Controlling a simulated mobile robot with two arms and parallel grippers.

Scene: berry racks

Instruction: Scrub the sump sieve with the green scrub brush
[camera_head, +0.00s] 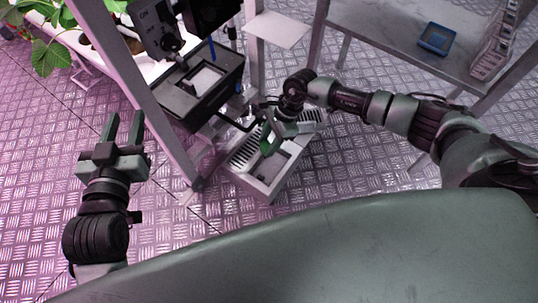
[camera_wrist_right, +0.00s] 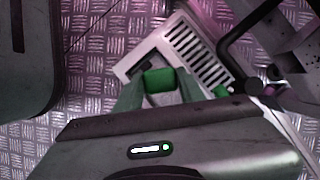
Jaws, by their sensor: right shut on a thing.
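The sump sieve is the pale slotted grate (camera_head: 247,149) on top of a grey floor box (camera_head: 263,189). Its dark slots also show in the right wrist view (camera_wrist_right: 192,48). My right gripper (camera_head: 274,133) is shut on the green scrub brush (camera_head: 267,147), above the box beside the slots. The wrist view shows the green brush (camera_wrist_right: 160,80) between the fingertips of my right gripper (camera_wrist_right: 159,90). Whether the brush touches the sieve cannot be told. My left gripper (camera_head: 123,127) is open and empty over the floor, far left of the box.
A dark tank with equipment (camera_head: 203,82) stands behind the box, with a black hose (camera_head: 236,122) near the grate. A rack post (camera_head: 140,95) rises at left. A grey table (camera_head: 395,50) with a blue tray (camera_head: 436,39) stands at the back right. Patterned floor is clear at left.

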